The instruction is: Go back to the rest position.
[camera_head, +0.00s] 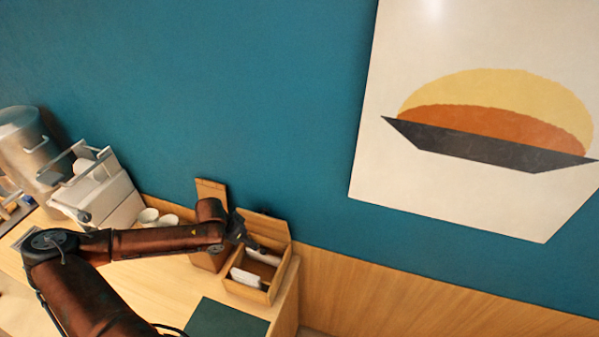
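My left arm comes in from the lower left and reaches right across the counter. My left gripper (252,243) is at the wooden box (266,297), over its upper compartment. The gripper is small and dark here, and I cannot tell whether its fingers are open or shut or touch anything. White items (245,278) lie in the front part of the box. My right gripper is not in view.
A wooden counter (160,285) holds a dark green mat (228,322), white cups (148,216), a white machine (100,190) and a metal urn (25,145). A teal wall with a picture (470,200) stands behind. An upright wooden board (211,191) is beside the box.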

